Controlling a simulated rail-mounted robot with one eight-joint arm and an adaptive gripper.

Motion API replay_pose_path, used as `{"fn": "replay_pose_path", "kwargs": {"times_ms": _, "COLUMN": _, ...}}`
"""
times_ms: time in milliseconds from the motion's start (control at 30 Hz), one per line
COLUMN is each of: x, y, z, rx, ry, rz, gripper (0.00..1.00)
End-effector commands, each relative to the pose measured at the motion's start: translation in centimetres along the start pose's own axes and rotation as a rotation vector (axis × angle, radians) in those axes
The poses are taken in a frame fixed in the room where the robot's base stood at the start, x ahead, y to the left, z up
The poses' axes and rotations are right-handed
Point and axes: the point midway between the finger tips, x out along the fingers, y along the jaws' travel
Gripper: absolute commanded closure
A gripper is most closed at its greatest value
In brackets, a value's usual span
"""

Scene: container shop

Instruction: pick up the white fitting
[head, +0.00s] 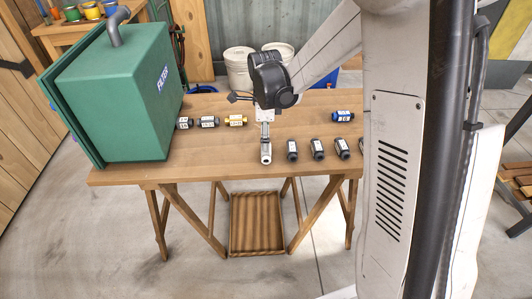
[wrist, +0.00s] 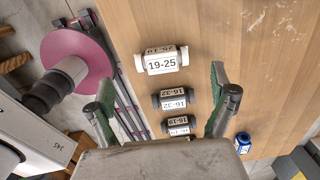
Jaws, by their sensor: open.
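The white fitting (head: 266,154) lies on the wooden table near its front edge, just below my gripper (head: 265,138) in the head view. In the wrist view the white fitting (wrist: 161,62) shows a label reading 19-25, and it lies ahead of the fingertips, apart from them. My gripper (wrist: 163,92) is open there, with its two green-padded fingers spread wide and nothing held. A dark fitting (wrist: 173,100) labelled 16-32 shows between the fingers in that picture.
Dark fittings (head: 317,149) stand in a row right of the white one. A yellow fitting (head: 235,120) and grey ones (head: 208,122) lie behind left, a blue one (head: 342,116) behind right. A green filter box (head: 125,95) fills the table's left end. Bare table (head: 215,155) lies front left.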

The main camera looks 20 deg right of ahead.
Motion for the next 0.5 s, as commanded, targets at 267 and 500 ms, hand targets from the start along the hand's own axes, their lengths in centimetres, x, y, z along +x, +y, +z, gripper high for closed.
{"fn": "replay_pose_path", "kwargs": {"times_ms": 267, "x": 1.7, "y": 0.0, "z": 0.0, "rx": -0.001, "ry": 0.000, "rz": 0.000, "gripper": 0.09}}
{"fn": "replay_pose_path", "kwargs": {"times_ms": 500, "x": 4.3, "y": -0.3, "z": 0.1, "rx": -0.001, "ry": 0.000, "rz": 0.000, "gripper": 0.09}}
